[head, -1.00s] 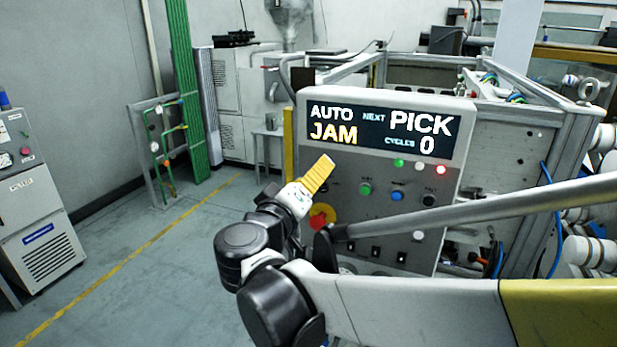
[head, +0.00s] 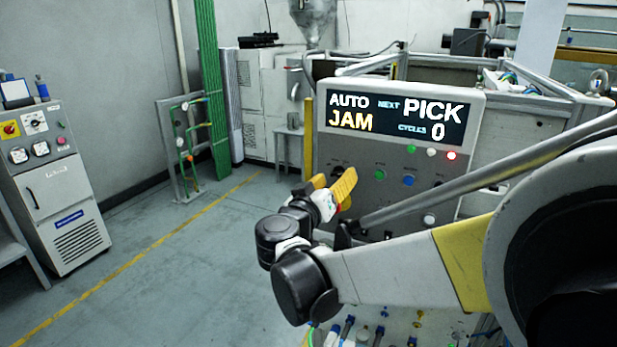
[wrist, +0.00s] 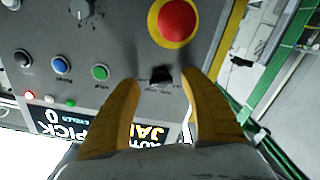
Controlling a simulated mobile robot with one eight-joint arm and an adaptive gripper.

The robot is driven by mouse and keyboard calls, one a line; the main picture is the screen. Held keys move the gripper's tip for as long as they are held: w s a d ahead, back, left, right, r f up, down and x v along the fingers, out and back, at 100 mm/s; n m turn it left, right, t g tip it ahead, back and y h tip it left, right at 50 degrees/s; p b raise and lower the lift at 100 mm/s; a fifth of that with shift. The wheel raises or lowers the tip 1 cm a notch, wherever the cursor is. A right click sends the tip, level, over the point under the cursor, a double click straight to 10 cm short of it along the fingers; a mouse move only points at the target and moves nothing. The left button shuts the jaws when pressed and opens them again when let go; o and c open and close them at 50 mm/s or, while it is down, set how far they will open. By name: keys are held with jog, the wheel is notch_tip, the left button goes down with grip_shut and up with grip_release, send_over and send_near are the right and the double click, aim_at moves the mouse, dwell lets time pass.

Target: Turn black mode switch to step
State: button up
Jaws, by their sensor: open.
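The black mode switch (wrist: 160,76) is on the grey control panel (wrist: 125,35), between the tips of my two yellow fingers in the wrist view. My gripper (wrist: 160,84) is open, with one finger on each side of the switch; I cannot tell whether either finger touches it. In the head view my gripper (head: 331,185) is in front of the panel's left part, and its fingers largely hide the switch. The display (head: 396,118) reads AUTO, JAM, NEXT PICK and CYCLES 0.
A red emergency button on a yellow ring (wrist: 177,20) sits close to the switch. Green (wrist: 100,72), blue (wrist: 62,65) and black (wrist: 23,58) push buttons sit in a row beside it. A grey cabinet (head: 62,195) stands far left. The floor left of the panel is clear.

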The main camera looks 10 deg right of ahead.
jog(key=shift+x, duration=1.1)
jog(key=shift+c, duration=0.2)
grip_shut()
jog(key=shift+n, duration=0.4)
jog(key=n, duration=0.3)
jog(key=shift+r, duration=0.1)
jog(key=shift+n+p, duration=0.5)
jog(key=shift+n, duration=2)
